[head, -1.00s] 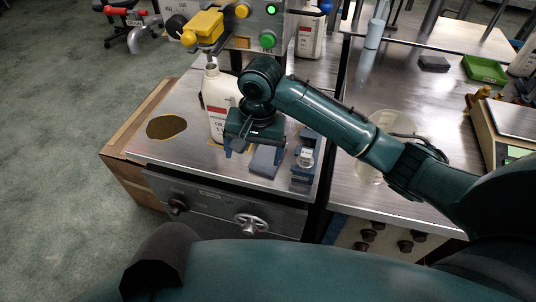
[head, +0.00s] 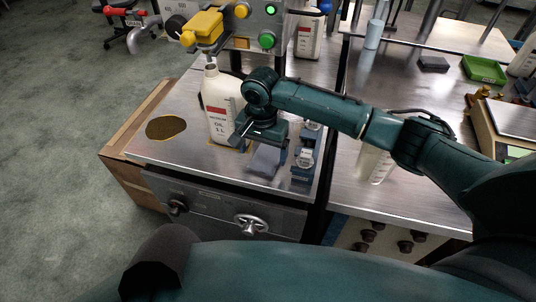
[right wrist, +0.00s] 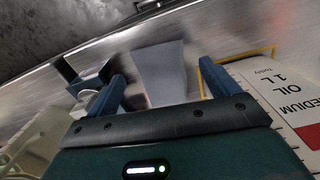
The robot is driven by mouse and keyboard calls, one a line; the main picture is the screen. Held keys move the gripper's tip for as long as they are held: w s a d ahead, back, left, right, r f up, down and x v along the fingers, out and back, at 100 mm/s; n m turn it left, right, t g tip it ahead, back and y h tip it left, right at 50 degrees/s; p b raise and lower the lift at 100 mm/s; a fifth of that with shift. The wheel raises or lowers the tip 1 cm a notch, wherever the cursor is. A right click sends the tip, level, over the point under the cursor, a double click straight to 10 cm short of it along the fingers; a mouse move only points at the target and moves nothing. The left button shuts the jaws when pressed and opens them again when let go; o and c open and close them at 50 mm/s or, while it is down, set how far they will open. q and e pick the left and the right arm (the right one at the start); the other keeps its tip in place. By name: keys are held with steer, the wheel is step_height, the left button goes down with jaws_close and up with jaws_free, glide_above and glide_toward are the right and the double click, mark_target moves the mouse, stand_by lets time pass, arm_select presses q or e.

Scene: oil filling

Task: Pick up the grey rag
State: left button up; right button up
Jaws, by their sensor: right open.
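The grey rag (right wrist: 160,72) lies flat on the metal worktop in the right wrist view, between my right gripper's two blue fingers. I cannot tell how high the fingertips are above the worktop. My left gripper is not in view.
A white oil bottle (head: 217,105) stands just left of the right gripper, by a yellow outline. A small blue fixture (head: 303,165) stands to its right. A brown yellow-edged patch (head: 165,127) lies at left. Another bottle (head: 375,165) is partly behind my arm.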

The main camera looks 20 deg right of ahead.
mark_target(264, 161)
steer(key=shift+w+d+f, duration=0.1)
steer(key=shift+d+f, duration=0.05)
steer(key=shift+f, duration=1.8)
steer(key=shift+c, duration=0.6)
steer(key=c, duration=0.9)
steer(key=shift+c, duration=0.2)
steer(key=shift+r, duration=0.1)
step_height(264, 161, up, 10)
